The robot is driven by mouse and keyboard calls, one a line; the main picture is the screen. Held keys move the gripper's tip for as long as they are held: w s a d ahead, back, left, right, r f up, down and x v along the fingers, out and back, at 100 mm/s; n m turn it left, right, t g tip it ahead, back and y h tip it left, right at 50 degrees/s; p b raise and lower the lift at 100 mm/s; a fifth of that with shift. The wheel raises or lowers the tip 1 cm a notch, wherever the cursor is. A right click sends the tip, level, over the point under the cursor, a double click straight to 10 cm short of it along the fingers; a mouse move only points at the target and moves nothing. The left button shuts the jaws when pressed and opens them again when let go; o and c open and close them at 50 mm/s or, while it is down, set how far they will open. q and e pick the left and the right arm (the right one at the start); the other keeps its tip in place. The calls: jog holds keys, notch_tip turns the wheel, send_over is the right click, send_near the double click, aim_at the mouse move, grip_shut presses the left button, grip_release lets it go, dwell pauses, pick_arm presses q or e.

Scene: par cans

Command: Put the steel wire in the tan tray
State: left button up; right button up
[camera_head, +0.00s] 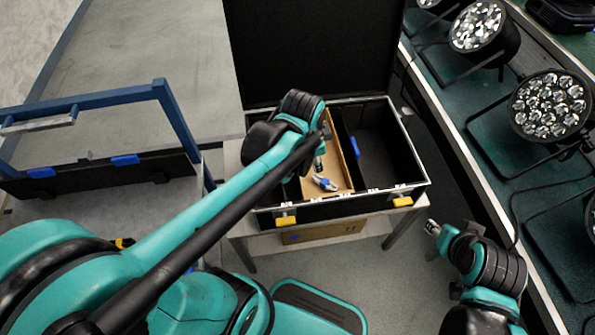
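The tan tray (344,168) lies in the left part of an open black case. My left arm reaches over the case from the left and hides much of the tray's left and far side. My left gripper (319,160) is over the tray, pointing down; its fingers are too small to tell open from shut. A small blue and white item (325,183) lies in the tray just below it; I cannot tell whether this is the steel wire. No steel wire shows clearly elsewhere. My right gripper (432,228) is outside the case, to its lower right, with nothing visible in it.
The case (408,153) has a raised lid (310,45) behind it and stands on a low table (232,165). Par cans (550,105) line a bench on the right. A blue-railed cart (165,95) stands left.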

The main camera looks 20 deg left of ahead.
pick_arm(q)
jog(key=s+a+r+n+t, duration=0.1)
jog(key=s+r+n+t, duration=0.1)
jog(key=s+n, duration=0.6)
jog(key=shift+s+a+r+n+t, duration=0.15)
jog(key=shift+s+r+n+t, duration=0.15)
jog(key=shift+n+t, duration=0.55)
